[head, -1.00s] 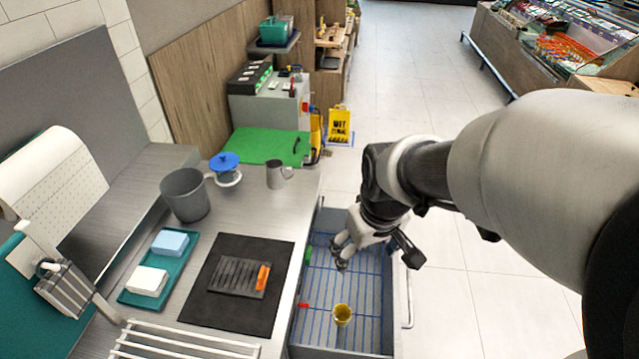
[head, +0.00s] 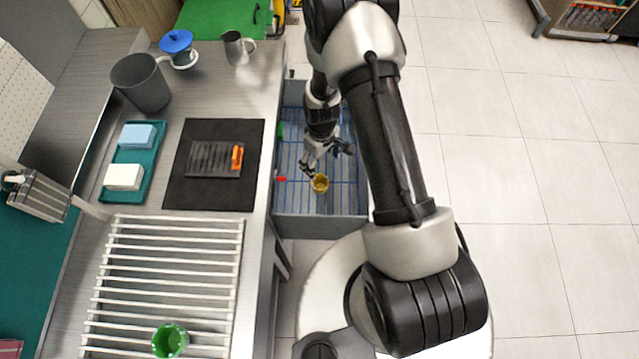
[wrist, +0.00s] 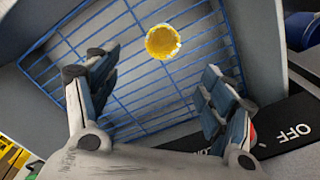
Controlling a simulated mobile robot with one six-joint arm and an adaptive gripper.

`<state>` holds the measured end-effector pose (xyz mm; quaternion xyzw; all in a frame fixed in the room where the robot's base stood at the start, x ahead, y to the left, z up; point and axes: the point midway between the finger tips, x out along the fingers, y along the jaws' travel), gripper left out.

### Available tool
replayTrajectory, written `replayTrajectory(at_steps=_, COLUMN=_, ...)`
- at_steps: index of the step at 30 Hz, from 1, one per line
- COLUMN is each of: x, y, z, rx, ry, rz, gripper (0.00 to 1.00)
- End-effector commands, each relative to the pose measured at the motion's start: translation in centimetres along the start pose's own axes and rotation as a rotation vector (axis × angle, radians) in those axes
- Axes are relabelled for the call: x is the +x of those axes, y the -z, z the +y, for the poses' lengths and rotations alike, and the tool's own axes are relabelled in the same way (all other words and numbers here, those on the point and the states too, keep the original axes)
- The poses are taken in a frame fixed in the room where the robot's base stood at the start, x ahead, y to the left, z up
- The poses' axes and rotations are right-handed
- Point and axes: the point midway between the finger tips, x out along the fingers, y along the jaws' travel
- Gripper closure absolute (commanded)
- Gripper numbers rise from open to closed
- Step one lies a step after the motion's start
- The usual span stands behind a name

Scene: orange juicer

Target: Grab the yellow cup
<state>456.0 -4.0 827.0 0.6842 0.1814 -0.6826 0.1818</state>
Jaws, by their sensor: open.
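The yellow cup (head: 320,183) stands in the open drawer (head: 290,228), on a blue wire rack. It also shows in the wrist view (wrist: 163,42), seen from above, beyond and between my fingertips. My gripper (head: 318,165) is over the drawer, just behind the cup in the head view. Its fingers are spread wide in the wrist view (wrist: 155,82), with nothing between them. A gap shows between the fingers and the cup; I cannot tell its height.
The counter on the left holds a green cup (head: 170,340), a grey pot (head: 141,83) and a black mat (head: 190,195). Floor to the right is clear.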

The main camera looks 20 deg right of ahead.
Motion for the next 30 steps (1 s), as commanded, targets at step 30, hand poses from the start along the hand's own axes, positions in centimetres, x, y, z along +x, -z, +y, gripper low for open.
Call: replayTrajectory(at_steps=30, x=14.7, y=-0.1, z=-0.5, rx=0.000, ry=0.001, rz=-0.002, gripper=0.25)
